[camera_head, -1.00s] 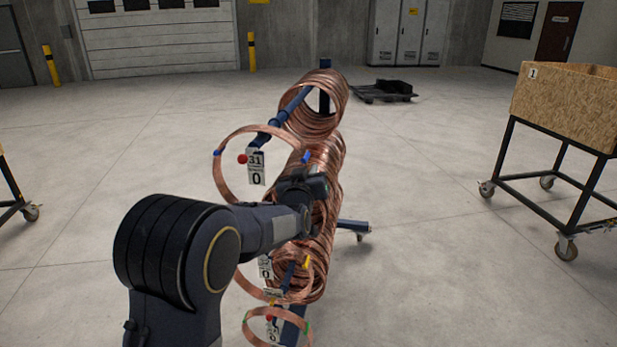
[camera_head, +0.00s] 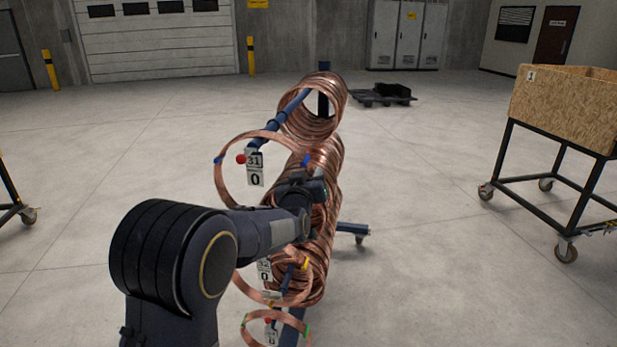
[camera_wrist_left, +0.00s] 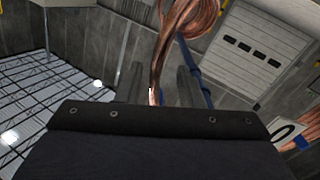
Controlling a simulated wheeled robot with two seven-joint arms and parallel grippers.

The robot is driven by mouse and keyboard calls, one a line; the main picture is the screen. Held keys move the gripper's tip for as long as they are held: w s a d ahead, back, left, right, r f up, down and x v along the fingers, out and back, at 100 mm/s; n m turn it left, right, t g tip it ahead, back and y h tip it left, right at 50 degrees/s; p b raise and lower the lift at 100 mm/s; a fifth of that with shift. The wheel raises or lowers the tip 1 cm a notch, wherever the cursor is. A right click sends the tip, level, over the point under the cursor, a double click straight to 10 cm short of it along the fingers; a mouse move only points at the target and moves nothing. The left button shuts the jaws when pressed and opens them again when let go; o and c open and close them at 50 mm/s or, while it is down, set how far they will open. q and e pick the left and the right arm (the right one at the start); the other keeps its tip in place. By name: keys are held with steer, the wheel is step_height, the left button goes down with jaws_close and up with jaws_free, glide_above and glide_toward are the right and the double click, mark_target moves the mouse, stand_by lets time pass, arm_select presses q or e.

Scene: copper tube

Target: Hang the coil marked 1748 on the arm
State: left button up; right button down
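A thin copper coil with blue tape (camera_head: 219,172) hangs upright near the tip of the rack's upper arm (camera_head: 292,107), which ends in a red knob. Whether it is around the arm or beside it I cannot tell. I cannot read 1748 on any coil. My left gripper (camera_head: 312,188) is at this coil's right side; its fingers are mostly hidden there. In the left wrist view a copper strand (camera_wrist_left: 156,75) runs between the fingers (camera_wrist_left: 160,88), and the gripper seems shut on it. My right gripper is not in view.
Thick coil bundles (camera_head: 325,100) fill the rack behind my left gripper. Lower coils with yellow and green tape (camera_head: 277,315) hang close below my forearm. A sign with 31 and 0 (camera_head: 255,169) hangs at the upper arm's tip.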

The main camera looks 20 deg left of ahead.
arm_select(q)
steer(key=shift+s+f, duration=0.1)
steer(key=shift+f, duration=0.1)
steer(key=shift+s, duration=0.25)
steer(key=s+d+f+m+g+h, duration=0.1)
steer(key=s+f+g+h, duration=0.1)
steer(key=s, duration=1.2)
steer(key=s+d+f+m+g+h+p, duration=0.1)
steer(key=s+f+g, duration=0.4)
steer(key=s, duration=1)
steer(key=s+d+f+m+g+h+p, duration=0.1)
steer(key=s+d+f+g+h, duration=0.2)
steer(key=s, duration=1.2)
steer(key=shift+f+g+h, duration=0.3)
steer(key=shift+f+g, duration=0.25)
steer(key=shift+g, duration=0.55)
steer(key=shift+o, duration=0.4)
steer(key=shift+s, duration=0.1)
